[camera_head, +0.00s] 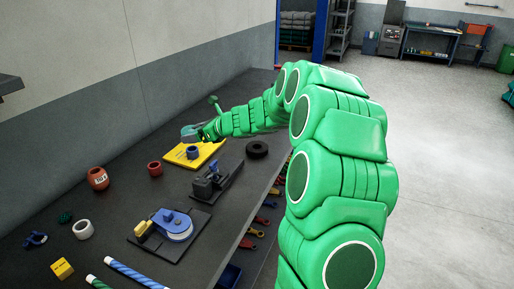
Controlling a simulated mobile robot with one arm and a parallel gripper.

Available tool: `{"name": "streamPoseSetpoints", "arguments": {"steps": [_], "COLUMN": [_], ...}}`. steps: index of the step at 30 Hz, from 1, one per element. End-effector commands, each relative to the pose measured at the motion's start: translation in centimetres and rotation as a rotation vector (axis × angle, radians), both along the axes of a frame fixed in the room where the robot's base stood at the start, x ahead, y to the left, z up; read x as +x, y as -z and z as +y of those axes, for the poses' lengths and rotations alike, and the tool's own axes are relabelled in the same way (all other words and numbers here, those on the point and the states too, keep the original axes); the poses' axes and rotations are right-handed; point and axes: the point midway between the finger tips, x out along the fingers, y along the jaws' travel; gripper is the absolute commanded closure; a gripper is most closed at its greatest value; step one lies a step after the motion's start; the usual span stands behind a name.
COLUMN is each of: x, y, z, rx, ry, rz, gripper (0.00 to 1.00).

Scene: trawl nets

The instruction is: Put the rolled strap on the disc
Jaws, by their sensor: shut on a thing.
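My gripper (203,135) is at the far part of the dark bench, over the back edge of a yellow board (207,155). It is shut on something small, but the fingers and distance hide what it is. I cannot clearly make out the rolled strap. A small blue roll (192,153) shows just below the fingertips at the yellow board; I cannot tell whether it touches them. A black round disc (257,149) lies flat on the bench to the right of the board, apart from the gripper.
Nearer on the bench (120,207) are a dark clamp-like tool (210,182), a blue-and-grey round device (177,226), a red ring (155,168), an orange roll (98,178), a white ring (83,229) and a yellow block (62,268).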

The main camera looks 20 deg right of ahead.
Motion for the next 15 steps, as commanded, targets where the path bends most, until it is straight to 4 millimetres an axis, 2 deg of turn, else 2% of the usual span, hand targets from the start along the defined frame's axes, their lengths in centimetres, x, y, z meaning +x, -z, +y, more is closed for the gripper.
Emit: {"name": "streamPoseSetpoints", "arguments": {"steps": [1, 9, 15], "x": [0.1, -0.8, -2.3], "y": [0.2, 1.4, 2.3], "z": [-2.3, -13.4, -19.9], "rx": [0.001, 0.000, 0.000], "ry": [0.020, 0.102, 0.154], "rz": [0.000, -0.002, -0.002], "gripper": [0.57, 0.57, 0.57]}}
